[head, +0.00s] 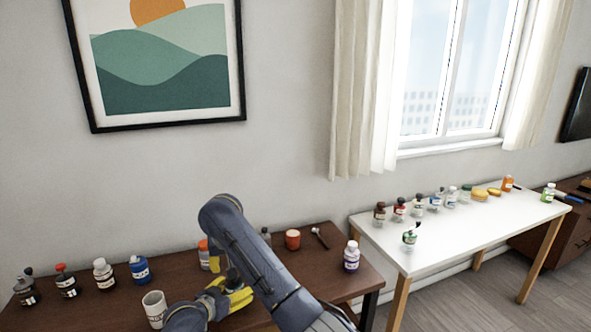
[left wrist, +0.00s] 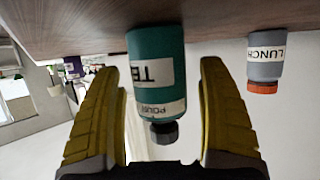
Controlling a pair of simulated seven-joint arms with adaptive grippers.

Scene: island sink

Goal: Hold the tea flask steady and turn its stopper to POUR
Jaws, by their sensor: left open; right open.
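The tea flask (left wrist: 155,65) is teal with a white label that starts "TE". A white band by its black stopper (left wrist: 164,132) reads "POUR". The left wrist picture is inverted, so the flask stands upright on the wooden table. My left gripper (head: 232,296) is open, with a yellow finger on each side of the flask and visible gaps between. The stopper's own mark cannot be read. In the head view my right gripper (head: 222,262) is open just above the left one, partly behind its own arm. The arms hide most of the flask there.
A grey "LUNCH" flask with an orange lid (left wrist: 265,60) stands close by. A white mug (head: 154,309), a blue bottle (head: 139,270) and several others stand left on the brown table (head: 190,318).

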